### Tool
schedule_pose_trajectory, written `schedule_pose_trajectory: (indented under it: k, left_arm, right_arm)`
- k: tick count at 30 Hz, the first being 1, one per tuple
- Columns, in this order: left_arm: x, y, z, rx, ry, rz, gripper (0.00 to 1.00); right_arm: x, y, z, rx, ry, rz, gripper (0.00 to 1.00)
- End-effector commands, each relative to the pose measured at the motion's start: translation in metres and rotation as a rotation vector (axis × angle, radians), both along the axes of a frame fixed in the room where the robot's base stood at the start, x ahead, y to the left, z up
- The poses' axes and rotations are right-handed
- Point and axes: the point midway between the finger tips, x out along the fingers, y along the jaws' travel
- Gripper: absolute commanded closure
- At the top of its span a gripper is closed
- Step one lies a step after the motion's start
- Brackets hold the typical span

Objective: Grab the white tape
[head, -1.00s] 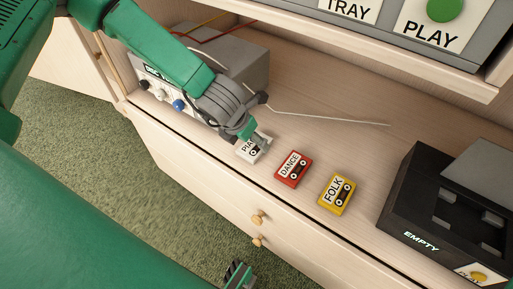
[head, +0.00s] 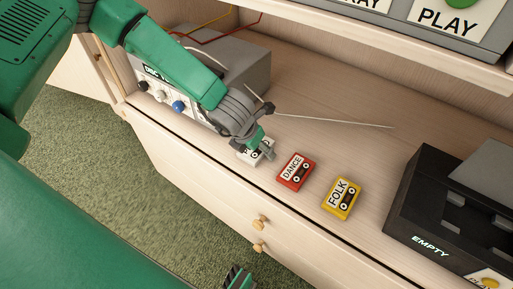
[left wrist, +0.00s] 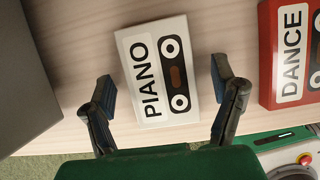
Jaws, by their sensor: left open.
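The white tape, labelled PIANO, lies flat on the wooden shelf; in the left wrist view (left wrist: 150,52) it is fully visible between my fingers. In the head view the tape (head: 246,158) is partly hidden by my left gripper (head: 264,150). My left gripper is open, with one finger on each side of the tape's near half in the left wrist view (left wrist: 163,75). My right gripper (head: 238,277) shows only as a tip at the bottom edge of the head view.
A red DANCE tape (head: 295,171) lies just right of the white tape, and a yellow FOLK tape (head: 342,198) farther right. A grey box with knobs (head: 235,65) stands at left with a loose wire. A black deck marked EMPTY (head: 415,205) stands at right.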

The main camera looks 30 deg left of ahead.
Motion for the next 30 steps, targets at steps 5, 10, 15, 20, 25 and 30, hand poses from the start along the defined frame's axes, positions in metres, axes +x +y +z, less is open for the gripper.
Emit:
schedule_pose_trajectory:
  k: [5, 10, 15, 20, 25, 30]
  left_arm:
    - [0.0, 0.0, -0.002, 0.0, 0.001, 0.0, 0.42]
    - [0.0, -0.001, -0.003, 0.001, 0.002, -0.001, 0.76]
    - [-0.001, -0.001, -0.004, 0.0, 0.005, -0.001, 0.76]
    - [-0.001, -0.001, 0.0, -0.001, 0.005, -0.002, 0.76]
    - [0.0, -0.001, 0.032, -0.001, 0.0, -0.003, 0.76]
    - [0.0, -0.001, 0.069, -0.001, -0.002, -0.001, 0.76]
  right_arm:
    - [0.0, 0.0, 0.0, 0.0, 0.0, 0.0, 0.6]
    - [0.0, 0.0, 0.0, 0.0, 0.0, 0.0, 0.6]
    - [0.0, 0.0, 0.0, 0.0, 0.0, 0.0, 0.6]
    - [0.0, 0.0, 0.0, 0.0, 0.0, 0.0, 0.6]
    - [0.0, 0.0, 0.014, 0.0, 0.0, 0.0, 0.6]
    - [0.0, 0.0, 0.028, 0.0, 0.0, 0.0, 0.6]
